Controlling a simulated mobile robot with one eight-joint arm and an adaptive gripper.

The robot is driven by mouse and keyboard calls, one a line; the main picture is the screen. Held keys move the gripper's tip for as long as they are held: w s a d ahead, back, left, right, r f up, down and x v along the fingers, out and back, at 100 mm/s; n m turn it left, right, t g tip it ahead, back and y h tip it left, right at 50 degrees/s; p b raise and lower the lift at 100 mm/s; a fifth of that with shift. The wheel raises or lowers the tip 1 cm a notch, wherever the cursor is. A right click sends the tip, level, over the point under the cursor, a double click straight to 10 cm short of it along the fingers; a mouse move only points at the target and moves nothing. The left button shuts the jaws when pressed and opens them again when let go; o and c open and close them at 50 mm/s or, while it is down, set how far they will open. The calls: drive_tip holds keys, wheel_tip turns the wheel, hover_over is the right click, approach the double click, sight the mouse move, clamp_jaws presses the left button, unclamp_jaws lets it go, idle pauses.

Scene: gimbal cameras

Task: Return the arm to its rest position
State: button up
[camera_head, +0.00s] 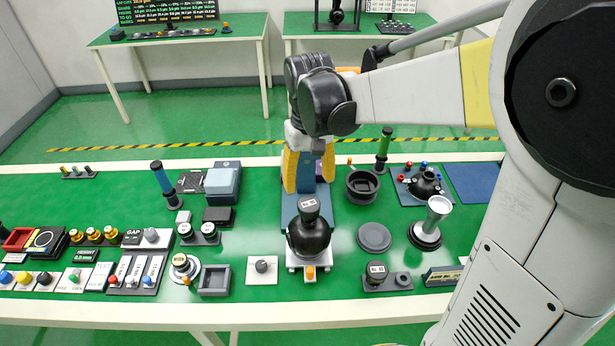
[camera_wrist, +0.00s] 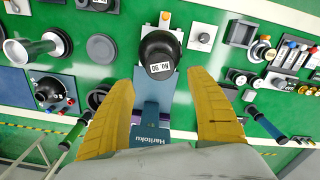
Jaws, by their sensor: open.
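My gripper (camera_head: 306,180) hangs over the back of the green table, with its yellow fingers pointing down. In the wrist view my gripper (camera_wrist: 160,95) has its two yellow fingers wide apart with nothing between their tips. A black round object with a white label on its knob (camera_head: 309,238) stands on a pale base in front of the gripper, apart from it. The same black object shows in the wrist view (camera_wrist: 158,48), beyond the fingertips. My arm reaches in from the right, and its wrist hides part of the table's back edge.
The green table (camera_head: 255,235) is crowded. A blue-grey box (camera_head: 222,182) stands to the left. A black open ring (camera_head: 362,186), a flat grey disc (camera_head: 374,237) and a metal cup on a stand (camera_head: 436,218) are to the right. A green-topped post (camera_head: 383,148) rises near the back edge.

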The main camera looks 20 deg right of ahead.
idle(0.4)
drive_tip(key=s+r+t+b, duration=0.1)
drive_tip(key=s+t+b, duration=0.2)
drive_tip(key=s+t, duration=0.4)
drive_tip(key=shift+s+r, duration=0.25)
drive_tip(key=shift+s, duration=2.65)
